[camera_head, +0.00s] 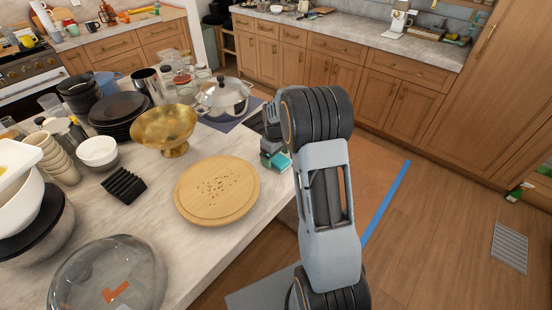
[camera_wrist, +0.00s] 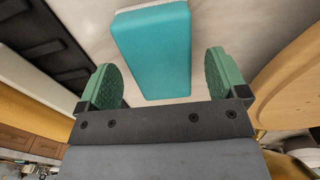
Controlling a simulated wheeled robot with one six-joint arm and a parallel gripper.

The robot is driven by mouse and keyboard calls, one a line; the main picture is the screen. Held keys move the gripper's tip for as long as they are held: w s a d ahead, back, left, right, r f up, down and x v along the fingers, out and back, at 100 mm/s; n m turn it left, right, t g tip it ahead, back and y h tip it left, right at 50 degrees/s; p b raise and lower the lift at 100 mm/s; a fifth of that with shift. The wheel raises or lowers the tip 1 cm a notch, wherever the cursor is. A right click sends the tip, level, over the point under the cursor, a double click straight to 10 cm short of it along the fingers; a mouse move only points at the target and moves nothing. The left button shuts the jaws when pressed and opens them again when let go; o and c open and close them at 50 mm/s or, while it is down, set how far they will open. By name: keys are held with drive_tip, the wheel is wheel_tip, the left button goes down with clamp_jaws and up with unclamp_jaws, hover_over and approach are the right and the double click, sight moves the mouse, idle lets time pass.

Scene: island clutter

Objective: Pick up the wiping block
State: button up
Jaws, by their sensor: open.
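The wiping block is a teal block with a pale layer along one edge. In the head view the block (camera_head: 281,162) is at the near right edge of the island counter, partly hidden by my gripper (camera_head: 271,156). In the wrist view the block (camera_wrist: 152,50) lies ahead of and partly between the two green fingers of my gripper (camera_wrist: 164,80). The gripper is open, with a gap on each side of the block. I cannot tell how high the fingers are above the counter.
A round wooden board (camera_head: 217,196) with dark crumbs lies left of the block; in the wrist view the board (camera_wrist: 292,85) is close to the right finger. A steel pot (camera_head: 223,100), brass bowl (camera_head: 164,137) and black rack (camera_head: 124,186) stand further left. The counter (camera_head: 180,240) is bare near the board.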

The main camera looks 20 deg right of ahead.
drive_tip(key=shift+f, duration=0.7)
drive_tip(key=c, duration=1)
drive_tip(key=shift+r, duration=0.15)
drive_tip(key=shift+r, duration=0.5)
drive_tip(key=s+a+r+b, duration=0.1)
drive_tip(key=s+a+r, duration=0.1)
drive_tip(key=s+r, duration=0.2)
drive_tip(key=s+a+r+b, duration=0.1)
drive_tip(key=s+a+r, duration=0.2)
drive_tip(key=s+r, duration=0.1)
drive_tip(key=s+a+r+b, duration=0.1)
drive_tip(key=s+a+r, duration=0.1)
drive_tip(key=s+r, duration=0.1)
drive_tip(key=shift+s+a+r+b, duration=0.35)
drive_tip(key=shift+s+r+b, duration=0.05)
drive_tip(key=shift+s, duration=0.05)
